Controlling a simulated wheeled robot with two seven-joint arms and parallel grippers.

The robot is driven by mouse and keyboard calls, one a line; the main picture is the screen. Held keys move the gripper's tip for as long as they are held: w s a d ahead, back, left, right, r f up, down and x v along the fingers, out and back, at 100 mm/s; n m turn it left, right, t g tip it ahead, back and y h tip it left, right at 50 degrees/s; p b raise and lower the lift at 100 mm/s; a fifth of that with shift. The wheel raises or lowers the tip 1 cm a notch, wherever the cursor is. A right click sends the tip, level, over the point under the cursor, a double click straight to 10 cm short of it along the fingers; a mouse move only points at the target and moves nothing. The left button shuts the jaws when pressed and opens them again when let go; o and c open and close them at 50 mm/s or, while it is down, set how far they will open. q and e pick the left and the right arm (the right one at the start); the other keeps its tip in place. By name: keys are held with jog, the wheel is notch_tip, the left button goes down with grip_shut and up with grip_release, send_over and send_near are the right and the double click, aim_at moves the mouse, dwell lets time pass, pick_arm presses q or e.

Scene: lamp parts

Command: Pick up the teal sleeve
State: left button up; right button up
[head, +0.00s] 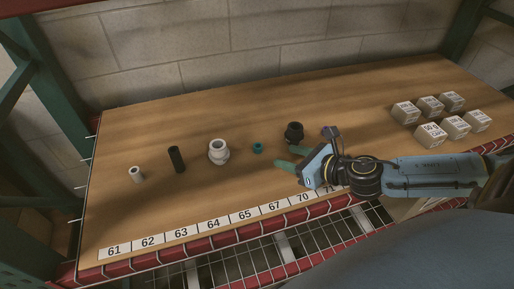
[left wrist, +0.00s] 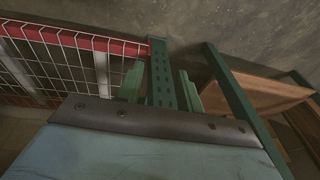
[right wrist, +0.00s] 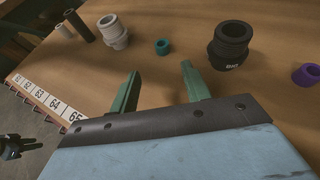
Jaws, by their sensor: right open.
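The teal sleeve (head: 257,148) is a small ring standing on the wooden table, between the white collar and the black fitting. It also shows in the right wrist view (right wrist: 162,47), beyond the fingertips and roughly in line with the gap between them. My right gripper (head: 288,156) is open and empty, to the right of the sleeve and apart from it. My left gripper (left wrist: 161,75) is open and empty in the left wrist view, facing a green post away from the tabletop. It does not show in the head view.
A white collar (head: 218,152) stands left of the sleeve; a black fitting (head: 294,133) stands right of it. A black tube (head: 176,159), a small white piece (head: 136,174) and a purple ring (right wrist: 307,74) are also on the table. Several white boxes (head: 431,134) stand at right.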

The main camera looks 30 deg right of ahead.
send_near(256, 145)
jog(key=shift+w+a+f+b, duration=0.25)
jog(key=shift+w, duration=0.15)
jog(key=shift+w+a+f+b, duration=0.2)
jog(key=shift+w+a+f, duration=0.1)
jog(key=shift+w, duration=0.15)
jog(key=shift+w+f, duration=0.15)
jog(key=shift+w, duration=0.25)
pick_arm(q)
jog(key=w+d+r+b, duration=0.1)
jog(key=d+r, duration=0.2)
jog(key=r, duration=0.2)
jog(key=shift+w+d+r+t, duration=0.15)
jog(key=shift+w+r+t, duration=0.15)
jog(key=shift+w+r, duration=0.1)
pick_arm(e)
jog(key=shift+x, duration=2.2)
jog(key=shift+w+d, duration=0.1)
grip_shut()
jog(key=shift+r, duration=0.25)
